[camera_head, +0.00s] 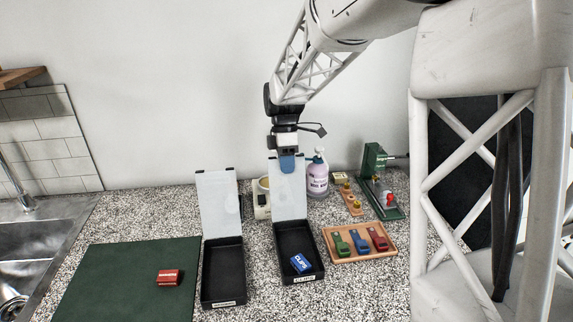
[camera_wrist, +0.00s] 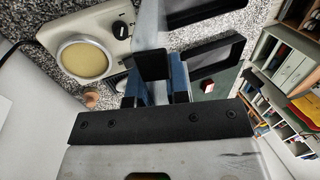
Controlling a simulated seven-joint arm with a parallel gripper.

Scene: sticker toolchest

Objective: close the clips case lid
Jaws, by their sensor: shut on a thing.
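The clips case (camera_head: 293,240) is a black tray with a "CLIPS" label on its front. Its pale, translucent lid (camera_head: 288,200) stands open, nearly upright, at the back of the tray. A blue clips box (camera_head: 301,263) lies inside, near the front. My gripper (camera_head: 287,168) points down at the lid's top edge, with its blue fingers over that edge. In the wrist view, my gripper's blue fingers (camera_wrist: 157,88) are shut on the lid (camera_wrist: 150,25), which runs up as a grey strip. The exact contact is partly hidden by the fingers.
A second black case (camera_head: 222,270) with its lid up stands to the left. A green mat (camera_head: 110,280) with a red box (camera_head: 170,277) lies farther left. A wooden tray (camera_head: 360,253) of staplers is to the right. A pump bottle (camera_head: 317,178) and a beige device (camera_head: 262,200) stand behind.

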